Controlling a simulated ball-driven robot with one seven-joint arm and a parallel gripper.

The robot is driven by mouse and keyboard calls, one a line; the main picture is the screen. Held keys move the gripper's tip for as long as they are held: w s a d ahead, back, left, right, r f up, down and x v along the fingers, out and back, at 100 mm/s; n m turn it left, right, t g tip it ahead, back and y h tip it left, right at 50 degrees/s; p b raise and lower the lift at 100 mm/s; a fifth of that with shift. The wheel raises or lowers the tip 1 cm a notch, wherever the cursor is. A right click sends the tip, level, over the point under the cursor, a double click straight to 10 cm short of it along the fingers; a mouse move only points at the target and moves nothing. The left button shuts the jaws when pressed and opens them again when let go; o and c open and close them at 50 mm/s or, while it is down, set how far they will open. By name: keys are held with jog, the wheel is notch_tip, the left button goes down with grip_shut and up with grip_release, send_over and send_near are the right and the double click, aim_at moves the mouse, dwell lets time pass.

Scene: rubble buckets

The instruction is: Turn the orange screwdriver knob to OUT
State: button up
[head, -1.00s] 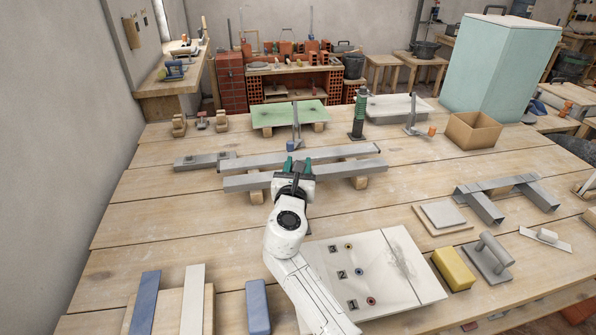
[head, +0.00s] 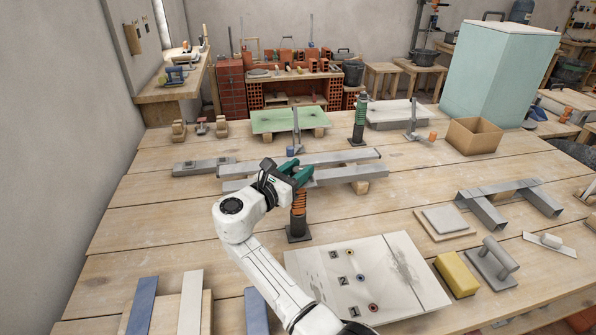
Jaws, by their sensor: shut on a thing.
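The orange screwdriver knob (head: 298,204) is a ribbed orange grip standing upright on a dark square base (head: 298,236), in front of the grey beams. My gripper (head: 297,174) reaches it from the left, with its green fingers closed at the top of the knob. The fingers cover the knob's upper end. No OUT marking can be read in this view.
Grey metal beams (head: 330,160) on wooden blocks lie just behind the knob. A similar green ribbed grip (head: 360,112) stands farther back. A pale board with holes (head: 395,260) lies in front right, beside a yellow block (head: 456,274).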

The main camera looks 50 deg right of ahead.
dwell(0.3)
jog(key=o, duration=0.9)
jog(key=shift+o, duration=0.2)
jog(key=s+a+b, duration=0.1)
jog(key=a, duration=0.9)
jog(key=shift+a, duration=0.4)
